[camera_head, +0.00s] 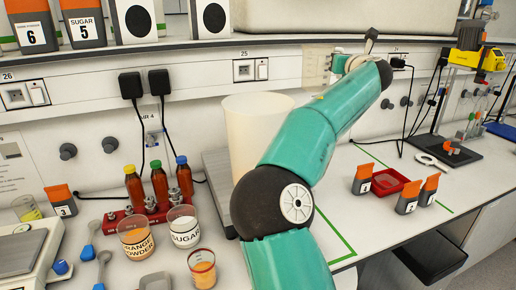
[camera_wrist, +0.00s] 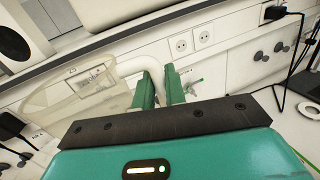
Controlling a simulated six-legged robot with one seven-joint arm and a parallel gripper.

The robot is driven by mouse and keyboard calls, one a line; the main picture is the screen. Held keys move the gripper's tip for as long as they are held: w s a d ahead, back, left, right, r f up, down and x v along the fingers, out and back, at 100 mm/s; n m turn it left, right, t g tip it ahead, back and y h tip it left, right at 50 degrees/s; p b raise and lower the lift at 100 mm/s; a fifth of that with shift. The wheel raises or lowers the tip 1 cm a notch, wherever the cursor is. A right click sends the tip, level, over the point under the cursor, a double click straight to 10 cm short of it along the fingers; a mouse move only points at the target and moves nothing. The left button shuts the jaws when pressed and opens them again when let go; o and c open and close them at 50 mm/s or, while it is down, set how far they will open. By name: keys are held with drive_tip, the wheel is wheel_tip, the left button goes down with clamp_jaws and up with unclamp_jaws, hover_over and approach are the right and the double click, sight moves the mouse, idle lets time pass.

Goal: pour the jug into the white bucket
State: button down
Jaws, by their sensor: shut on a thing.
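The white bucket (camera_head: 240,122) looks cream-coloured and stands upright on a grey plate at the back of the bench, partly hidden by my arm. The jug (camera_head: 316,66) is pale and see-through, held in the air above and to the right of the bucket. In the wrist view the jug (camera_wrist: 80,92) lies left of the fingers, with its white handle (camera_wrist: 138,64) reaching between them. My gripper (camera_wrist: 159,86) is shut on that handle. I cannot tell how much liquid the jug holds.
Jars marked orange powder (camera_head: 135,238) and sugar (camera_head: 184,232) and a small beaker (camera_head: 202,270) stand in front. A red tray (camera_head: 391,182) with small orange-topped containers is at right. A shelf edge runs behind the jug.

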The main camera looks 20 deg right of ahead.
drive_tip(key=shift+d+r, duration=0.8)
drive_tip(key=shift+d, duration=0.25)
idle(0.7)
